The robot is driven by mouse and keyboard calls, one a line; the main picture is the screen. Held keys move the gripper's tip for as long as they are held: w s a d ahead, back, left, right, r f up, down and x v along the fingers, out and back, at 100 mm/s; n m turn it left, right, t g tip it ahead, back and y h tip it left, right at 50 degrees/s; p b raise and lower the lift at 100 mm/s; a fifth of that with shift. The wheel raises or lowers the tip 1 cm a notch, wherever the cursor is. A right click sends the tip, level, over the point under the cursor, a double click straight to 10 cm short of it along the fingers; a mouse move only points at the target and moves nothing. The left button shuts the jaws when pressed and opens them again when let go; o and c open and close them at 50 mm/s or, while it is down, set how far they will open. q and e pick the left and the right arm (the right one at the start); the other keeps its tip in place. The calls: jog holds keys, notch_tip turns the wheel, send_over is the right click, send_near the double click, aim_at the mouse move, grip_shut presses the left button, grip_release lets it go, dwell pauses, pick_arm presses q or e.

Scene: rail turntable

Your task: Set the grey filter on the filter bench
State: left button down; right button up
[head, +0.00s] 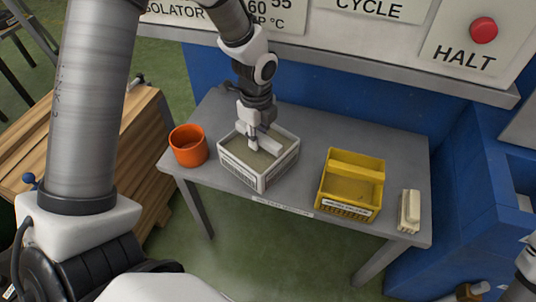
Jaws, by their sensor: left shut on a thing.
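The grey filter (231,172) is a box with a pale frame, a grey top and a label on its front side. It is at the left-middle of the grey filter bench (309,180), upright; I cannot tell whether its base touches the top. My left gripper (258,145) comes down from above and is shut on the filter's raised middle bar, hiding part of it. My right gripper does not show; only a piece of my right arm is at the right edge.
An orange pot (188,147) stands close left of the filter. Bare bench top lies between the two filters. A panel with a red HALT button (484,30) overhangs the back.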

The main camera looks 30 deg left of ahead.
pick_arm(q)
send_over(260, 160)
notch_tip(260, 160, down, 4)
jog(key=shift+f+b, duration=0.15)
jog(key=shift+b, duration=0.3)
jog(key=shift+f, duration=0.1)
jog(key=c, duration=1)
grip_release()
notch_tip(260, 160, up, 12)
jog(key=p, duration=0.2)
jog(key=shift+p, duration=0.4)
